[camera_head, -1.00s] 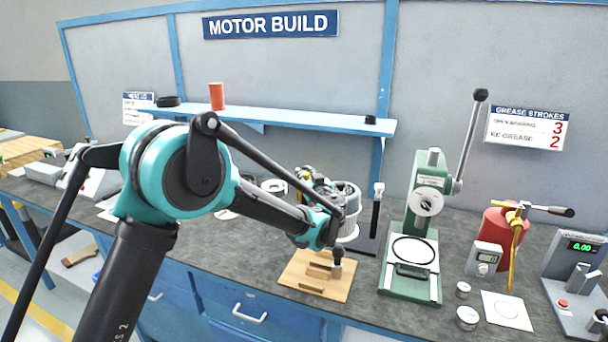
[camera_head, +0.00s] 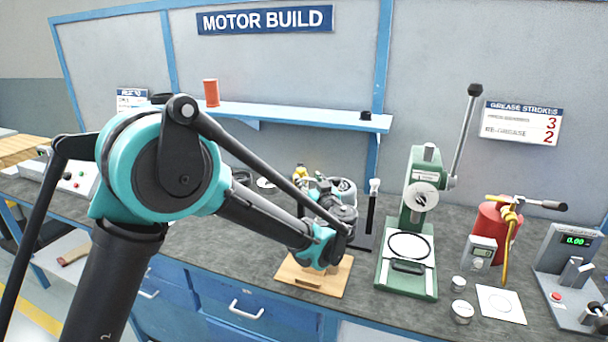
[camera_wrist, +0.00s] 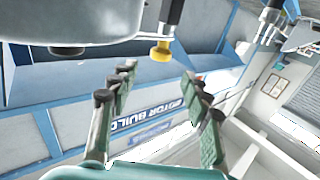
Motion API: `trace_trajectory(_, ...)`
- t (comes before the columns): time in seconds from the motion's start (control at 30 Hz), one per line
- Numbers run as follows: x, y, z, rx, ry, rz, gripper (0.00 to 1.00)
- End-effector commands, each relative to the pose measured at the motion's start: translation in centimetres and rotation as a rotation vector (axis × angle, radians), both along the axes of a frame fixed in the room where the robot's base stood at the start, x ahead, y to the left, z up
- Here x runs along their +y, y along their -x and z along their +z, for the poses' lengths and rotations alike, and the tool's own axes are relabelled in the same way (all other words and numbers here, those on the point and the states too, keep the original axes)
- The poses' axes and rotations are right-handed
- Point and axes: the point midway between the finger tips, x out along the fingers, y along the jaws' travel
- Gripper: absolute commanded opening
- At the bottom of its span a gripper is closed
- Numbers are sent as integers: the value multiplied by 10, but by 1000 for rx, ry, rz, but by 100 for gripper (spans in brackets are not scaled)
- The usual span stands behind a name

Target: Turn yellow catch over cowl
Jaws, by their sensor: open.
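A small yellow catch (camera_wrist: 160,51) sits at the end of a dark post in the wrist view, just beyond my fingertips and between their lines. My gripper (camera_wrist: 158,73) is open, its two dark green fingers apart and nothing between them. A grey rounded body (camera_wrist: 95,20), possibly the cowl, fills the upper left there, cut off by the frame. In the head view a yellow piece (camera_head: 301,172) shows at the left of the motor assembly (camera_head: 343,187). My wrist hides much of that assembly, and I cannot tell the catch's position over the cowl.
A wooden block (camera_head: 300,279) lies below my wrist. To its right stand a dark upright tool (camera_head: 372,205), a green press (camera_head: 408,270), a red canister (camera_head: 492,225) and a gauge box (camera_head: 572,255). A blue shelf (camera_head: 300,115) runs behind.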

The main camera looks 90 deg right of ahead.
Motion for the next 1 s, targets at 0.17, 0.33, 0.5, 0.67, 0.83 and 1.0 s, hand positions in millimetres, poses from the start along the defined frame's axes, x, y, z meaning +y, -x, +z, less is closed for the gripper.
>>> trace_trajectory(0.17, 25, 8, 0, 0, 0, -1, 48)
trace_trajectory(0.33, 34, 10, 0, 0, 0, 0, 48)
trace_trajectory(0.5, 35, 10, 0, 0, 0, 1, 48)
trace_trajectory(0.67, 35, 10, 0, 0, 0, 1, 48)
trace_trajectory(0.83, 35, 10, 0, 0, 0, 1, 48)
trace_trajectory(1.0, 32, 5, 2, 1, 4, 3, 48)
